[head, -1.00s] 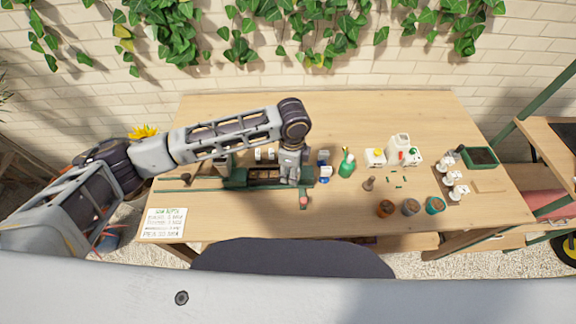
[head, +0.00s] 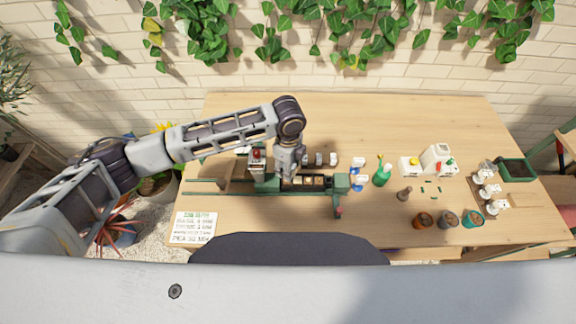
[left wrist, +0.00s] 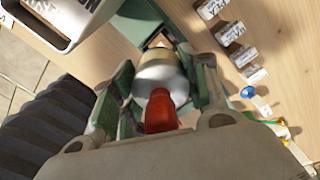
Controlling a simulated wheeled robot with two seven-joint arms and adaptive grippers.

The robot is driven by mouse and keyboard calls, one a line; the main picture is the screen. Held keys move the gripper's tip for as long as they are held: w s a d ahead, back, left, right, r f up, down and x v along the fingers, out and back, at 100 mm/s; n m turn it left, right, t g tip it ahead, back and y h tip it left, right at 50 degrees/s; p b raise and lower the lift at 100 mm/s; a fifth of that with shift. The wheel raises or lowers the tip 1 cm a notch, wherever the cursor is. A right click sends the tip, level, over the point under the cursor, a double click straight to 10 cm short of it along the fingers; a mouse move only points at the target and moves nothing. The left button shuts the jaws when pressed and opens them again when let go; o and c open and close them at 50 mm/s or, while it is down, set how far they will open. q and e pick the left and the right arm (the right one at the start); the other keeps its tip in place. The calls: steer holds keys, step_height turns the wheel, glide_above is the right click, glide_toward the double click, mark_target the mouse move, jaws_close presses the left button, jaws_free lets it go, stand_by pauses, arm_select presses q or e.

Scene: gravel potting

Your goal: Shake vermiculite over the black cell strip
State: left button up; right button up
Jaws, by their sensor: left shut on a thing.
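The black cell strip (head: 312,181) lies in the green rig on the bench, with brown and tan cells showing right of my left gripper. My left gripper (head: 287,178) is over the left part of the strip and hides some of it. In the left wrist view my left gripper (left wrist: 160,78) is shut on a round piece (left wrist: 162,72) with a red end, pale metallic middle and tan band. I cannot read any label on it or tell whether anything falls from it. My right gripper is out of view.
Small pale labelled blocks (head: 320,158) stand behind the strip. A green bottle (head: 382,175), a white jug (head: 437,157) and several pots (head: 447,218) stand to the right. The back of the bench is clear.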

arm_select(q)
steer(key=shift+w+a+m, duration=0.4)
steer(key=shift+a, duration=0.05)
steer(key=shift+d+m, duration=0.3)
steer(key=shift+m, duration=0.4)
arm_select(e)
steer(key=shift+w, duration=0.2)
arm_select(q)
steer(key=shift+a, duration=0.1)
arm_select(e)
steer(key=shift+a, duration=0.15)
arm_select(q)
steer(key=shift+f, duration=0.15)
steer(key=shift+f+b, duration=1.4)
steer(key=shift+b, duration=0.65)
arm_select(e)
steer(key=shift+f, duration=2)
